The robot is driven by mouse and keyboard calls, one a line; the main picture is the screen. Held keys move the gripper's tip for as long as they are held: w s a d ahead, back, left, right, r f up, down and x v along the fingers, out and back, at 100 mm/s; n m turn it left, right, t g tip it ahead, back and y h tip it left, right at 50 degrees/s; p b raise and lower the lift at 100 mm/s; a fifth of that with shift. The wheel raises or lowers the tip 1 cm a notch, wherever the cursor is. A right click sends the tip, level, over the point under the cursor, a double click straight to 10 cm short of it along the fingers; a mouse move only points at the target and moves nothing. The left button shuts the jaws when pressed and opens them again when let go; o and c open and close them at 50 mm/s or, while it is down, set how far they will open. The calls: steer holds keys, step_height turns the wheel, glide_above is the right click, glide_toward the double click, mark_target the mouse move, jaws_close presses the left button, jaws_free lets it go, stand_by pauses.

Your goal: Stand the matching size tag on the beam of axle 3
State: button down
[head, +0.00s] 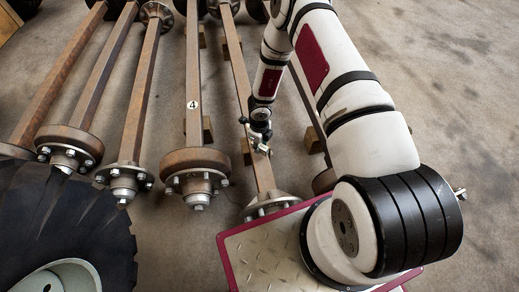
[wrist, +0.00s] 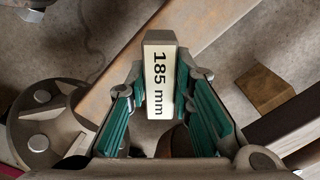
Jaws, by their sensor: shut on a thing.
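My gripper (wrist: 165,80) is shut on a block-like size tag (wrist: 160,84), its pale face reading "185 mm", between green finger pads in the wrist view. A rusty square axle beam (wrist: 130,84) runs diagonally behind the tag; I cannot tell whether they touch. In the head view my gripper (head: 258,146) is over or beside the beam (head: 240,80) just right of the axle marked 4 (head: 193,125). No number shows on that beam, so I cannot tell whether it is axle 3. The tag is too small to make out in the head view.
Several more axles (head: 140,90) lie at the left, with bolted hubs toward me. A hub flange (wrist: 45,128) shows left of my gripper in the wrist view. Wooden blocks (wrist: 258,90) sit by the beams. A dark tyre (head: 110,250) stands at lower left. Open floor (head: 440,60) lies right.

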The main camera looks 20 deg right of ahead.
step_height(320, 180, down, 3)
steer(key=shift+s+f+b, duration=0.1)
steer(key=shift+f+b, duration=0.1)
steer(key=shift+b, duration=0.4)
steer(key=shift+r, duration=0.1)
steer(key=c, duration=1.4)
jaws_free()
step_height(320, 180, up, 12)
steer(key=p, duration=0.4)
steer(key=shift+r+p, duration=0.1)
steer(key=shift+p, duration=0.3)
